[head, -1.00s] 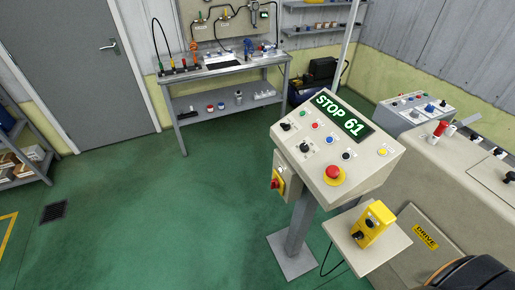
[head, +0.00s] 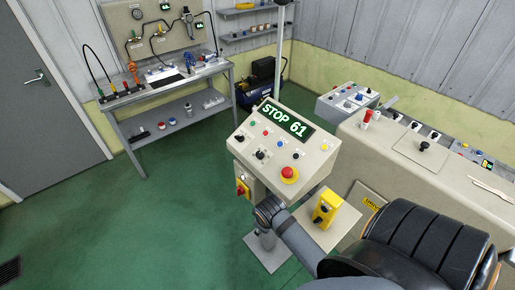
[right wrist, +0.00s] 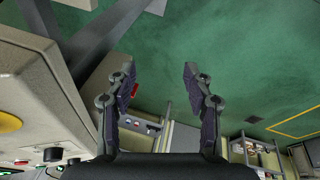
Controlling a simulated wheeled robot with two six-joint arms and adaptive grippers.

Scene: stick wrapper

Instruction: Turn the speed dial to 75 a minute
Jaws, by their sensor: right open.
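The beige control console (head: 318,158) stands on a post, and its display (head: 284,120) reads STOP 61. Its sloped face carries black knobs, including one with pale markings around it (head: 259,155), another at its upper left (head: 241,138) and one nearer the red mushroom button (head: 289,173). The labels are too small to read, so I cannot tell which is the speed dial. My right arm reaches in front of the post below the console. In the right wrist view my right gripper (right wrist: 161,75) is open and empty, with the console's edge at left. My left gripper is out of view.
A yellow box (head: 325,207) sits on a side shelf (head: 343,222) right of my right forearm. A beige machine (head: 400,165) stands at the right. A workbench (head: 190,80) is at the back left.

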